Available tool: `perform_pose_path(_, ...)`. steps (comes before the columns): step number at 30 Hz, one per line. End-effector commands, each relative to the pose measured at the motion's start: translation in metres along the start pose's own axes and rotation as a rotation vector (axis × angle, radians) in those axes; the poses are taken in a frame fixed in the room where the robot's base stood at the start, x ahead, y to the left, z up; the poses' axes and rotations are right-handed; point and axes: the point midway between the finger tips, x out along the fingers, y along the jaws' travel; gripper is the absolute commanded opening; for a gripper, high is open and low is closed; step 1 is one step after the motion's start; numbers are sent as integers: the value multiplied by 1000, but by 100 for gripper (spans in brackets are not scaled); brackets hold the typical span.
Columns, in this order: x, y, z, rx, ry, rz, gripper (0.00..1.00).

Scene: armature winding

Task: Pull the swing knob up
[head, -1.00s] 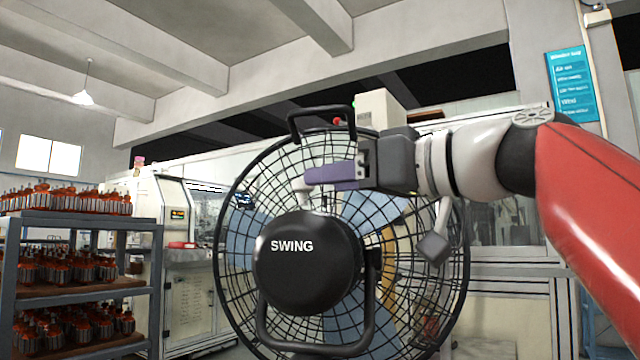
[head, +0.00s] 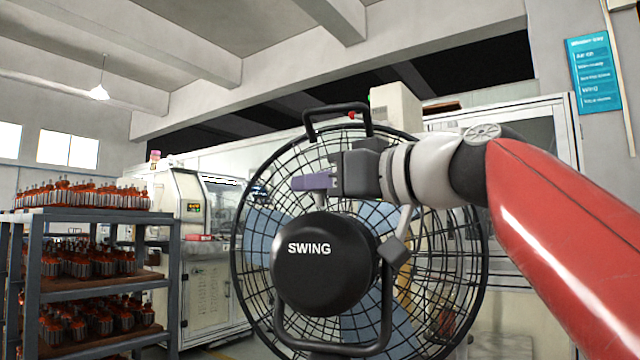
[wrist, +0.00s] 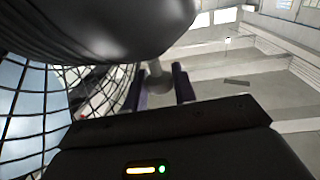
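The fan's round black motor housing (head: 322,265) carries the word SWING and faces me in the head view. It also fills the upper left of the wrist view (wrist: 100,25). The swing knob (wrist: 156,80) is a small pale grey piece at the housing's edge in the wrist view. In the head view it is mostly hidden behind my fingers. My gripper (head: 299,184) has purple fingers and is just above the housing.
The wire fan guard (head: 450,200) stands close behind my gripper, with a black carry handle (head: 337,108) on top. A rack of orange and metal armatures (head: 95,285) stands at the left. A white machine (head: 190,260) is behind it. The air left of my fingers is clear.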

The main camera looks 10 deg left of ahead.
Motion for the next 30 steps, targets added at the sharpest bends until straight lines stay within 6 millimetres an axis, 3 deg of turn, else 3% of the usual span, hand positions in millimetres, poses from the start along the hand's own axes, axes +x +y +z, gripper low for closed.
perform_pose_path(2,0,0,0,0,0,0,0)
perform_pose_path(18,0,0,3,-1,-1,0,0)
perform_pose_path(19,0,0,3,-1,-1,0,29)
perform_pose_path(23,0,0,3,-1,-1,0,46)
perform_pose_path(30,0,0,3,-1,-1,0,46)
